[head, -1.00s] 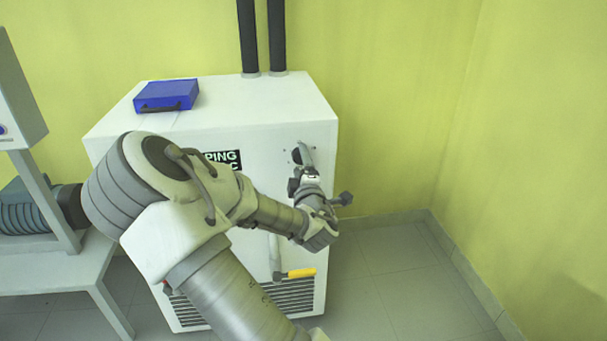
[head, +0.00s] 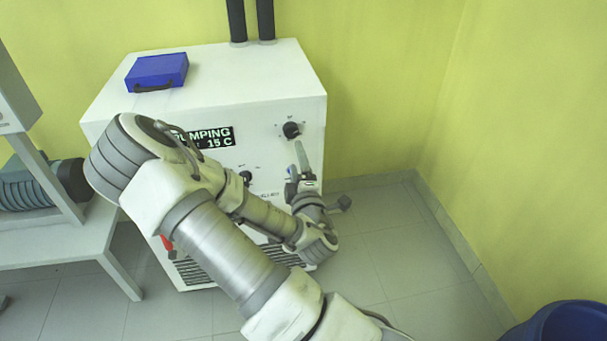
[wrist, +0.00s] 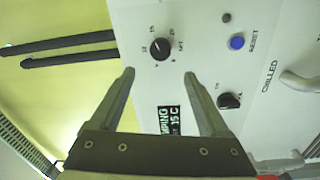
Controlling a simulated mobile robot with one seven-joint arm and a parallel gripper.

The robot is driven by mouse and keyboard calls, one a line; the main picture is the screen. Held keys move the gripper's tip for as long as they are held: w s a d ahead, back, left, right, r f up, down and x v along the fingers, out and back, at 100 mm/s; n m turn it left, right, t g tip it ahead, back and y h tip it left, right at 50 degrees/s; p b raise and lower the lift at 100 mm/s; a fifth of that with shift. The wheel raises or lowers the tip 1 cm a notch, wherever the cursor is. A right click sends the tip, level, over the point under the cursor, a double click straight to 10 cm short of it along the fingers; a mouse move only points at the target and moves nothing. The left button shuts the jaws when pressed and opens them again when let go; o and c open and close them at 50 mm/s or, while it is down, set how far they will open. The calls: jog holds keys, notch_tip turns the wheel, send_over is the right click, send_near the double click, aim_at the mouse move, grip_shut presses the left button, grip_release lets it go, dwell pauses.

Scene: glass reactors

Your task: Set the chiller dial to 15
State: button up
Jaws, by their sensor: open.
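The white chiller (head: 255,75) stands against the yellow wall. Its display (head: 214,138) reads "PUMPING" and 15 C, partly covered by my arm in the head view; it also shows in the wrist view (wrist: 170,121). The black chiller dial (head: 291,129) is on the upper right of the front panel; in the wrist view the dial (wrist: 160,48) has numbers around it. My gripper (head: 299,152) is open and empty, just below the dial and apart from it. In the wrist view my gripper (wrist: 158,75) has its fingers spread, with the dial beyond their tips.
A second black knob (head: 246,177) sits lower on the panel, near a blue RESET button (wrist: 236,43). A blue case (head: 157,72) lies on top of the chiller. A bench (head: 75,228) stands left, a blue bin (head: 566,322) at lower right.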

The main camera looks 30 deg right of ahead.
jog(key=p+v, duration=0.8)
jog(key=p, duration=0.1)
dwell(0.7)
